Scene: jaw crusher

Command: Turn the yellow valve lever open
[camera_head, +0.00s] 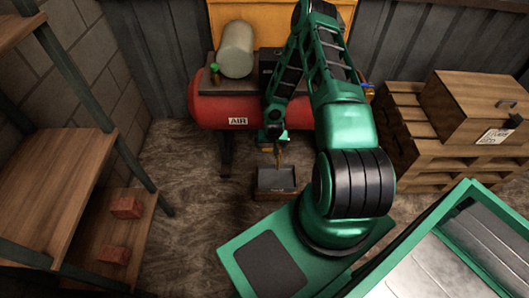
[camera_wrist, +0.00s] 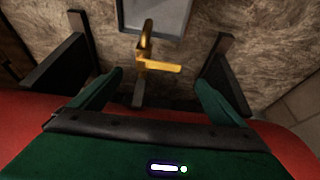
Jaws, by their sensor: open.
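The valve is a brass pipe with a yellow lever (camera_wrist: 164,66) in the middle of the wrist view. The lever sticks out sideways to the right from the pipe. In the head view the valve (camera_head: 280,157) is small, below the red tank, just above a dark tray. In the head view my gripper (camera_head: 272,137) is in front of the tank's lower edge. Neither finger appears to touch the lever.
The red air tank (camera_head: 210,111) is close behind my gripper. The dark tray (camera_head: 275,193) sits on the floor below. Wooden shelves (camera_head: 60,180) with bricks stand at left. A wooden crate (camera_head: 450,112) sits on pallets at right. The floor left of the tray is clear.

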